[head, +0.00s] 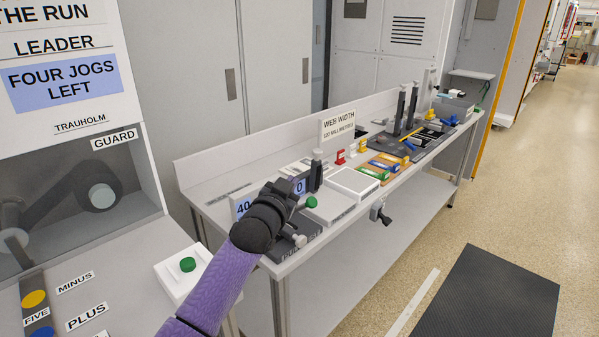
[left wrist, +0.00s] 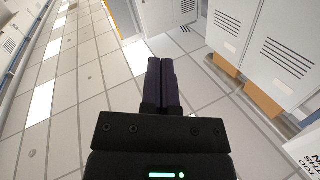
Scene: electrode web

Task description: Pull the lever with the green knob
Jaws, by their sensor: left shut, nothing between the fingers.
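A green knob (head: 311,202) sits on a short grey stem at the near left end of the bench, just right of my left gripper. My left gripper (head: 287,188), at the end of the purple arm, is dark and shut with nothing held. In the head view its fingertips are hard to make out, and whether it touches the knob's stem cannot be told. In the left wrist view the two dark fingers (left wrist: 168,82) lie together against ceiling tiles; the knob is not seen there. My wrist hides part of the lever's base. My right gripper is not in view.
The bench (head: 262,265) also holds a white tray (head: 352,184), coloured blocks, dark posts (head: 400,108) and a web width sign (head: 338,124). A white box with a green button (head: 187,264) stands left of my arm. A guarded machine fills the left side.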

